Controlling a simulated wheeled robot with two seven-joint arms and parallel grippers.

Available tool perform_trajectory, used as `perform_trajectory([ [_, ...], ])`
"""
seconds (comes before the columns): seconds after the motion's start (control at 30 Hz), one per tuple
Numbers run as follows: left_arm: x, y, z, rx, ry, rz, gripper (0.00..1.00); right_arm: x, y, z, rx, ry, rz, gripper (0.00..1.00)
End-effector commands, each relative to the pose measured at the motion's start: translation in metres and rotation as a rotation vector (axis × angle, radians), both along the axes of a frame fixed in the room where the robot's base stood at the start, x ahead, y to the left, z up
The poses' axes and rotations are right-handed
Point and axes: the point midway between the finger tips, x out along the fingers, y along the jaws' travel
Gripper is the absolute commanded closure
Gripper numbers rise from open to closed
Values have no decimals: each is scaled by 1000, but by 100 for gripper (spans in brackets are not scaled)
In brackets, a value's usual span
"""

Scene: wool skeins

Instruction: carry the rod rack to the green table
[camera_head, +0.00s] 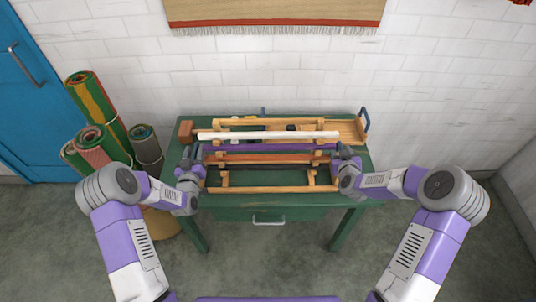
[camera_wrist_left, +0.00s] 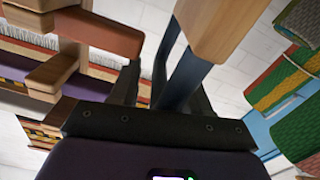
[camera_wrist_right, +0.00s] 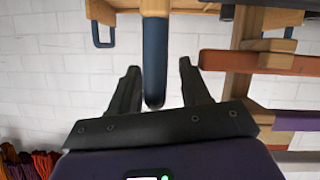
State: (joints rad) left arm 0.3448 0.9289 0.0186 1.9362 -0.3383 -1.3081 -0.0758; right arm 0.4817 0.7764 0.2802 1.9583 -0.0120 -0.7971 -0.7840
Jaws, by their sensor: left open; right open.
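The rod rack (camera_head: 265,189), a wooden frame holding several long rods in white, purple, red-brown and black, lies along the green table (camera_head: 345,188). My left gripper (camera_head: 190,163) is at the rack's left end, open; in the left wrist view a blue handle (camera_wrist_left: 182,80) of the rack is between or close to its dark fingers. My right gripper (camera_head: 343,160) is at the right end, open; in the right wrist view another blue handle (camera_wrist_right: 155,65) stands between its fingers. I cannot tell whether the fingers touch the handles. In the head view the grippers hide both handles.
A wooden tray (camera_head: 345,127) with a blue loop handle lies behind the rack. Rolled rugs (camera_head: 92,98) stand on the left near a blue door (camera_head: 28,95). A white brick wall (camera_head: 420,80) is close behind the table. The floor (camera_head: 265,255) in front is clear.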

Motion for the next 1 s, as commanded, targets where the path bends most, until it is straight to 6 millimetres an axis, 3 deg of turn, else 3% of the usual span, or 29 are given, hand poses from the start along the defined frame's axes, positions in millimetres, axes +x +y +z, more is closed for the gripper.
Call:
perform_trajectory([
  [0.17,-15,1,-1,0,3,1,53,0,-1,0,-1,0,-2,53],
  [0.63,-103,-1,-1,-1,4,0,53,0,-1,0,-1,-1,-3,53],
  [0.87,-119,-1,0,-1,0,-1,53,-2,-1,1,-1,-1,-3,53],
  [1.0,-120,-1,0,-1,0,-1,53,-13,-1,6,-2,0,-2,53],
])
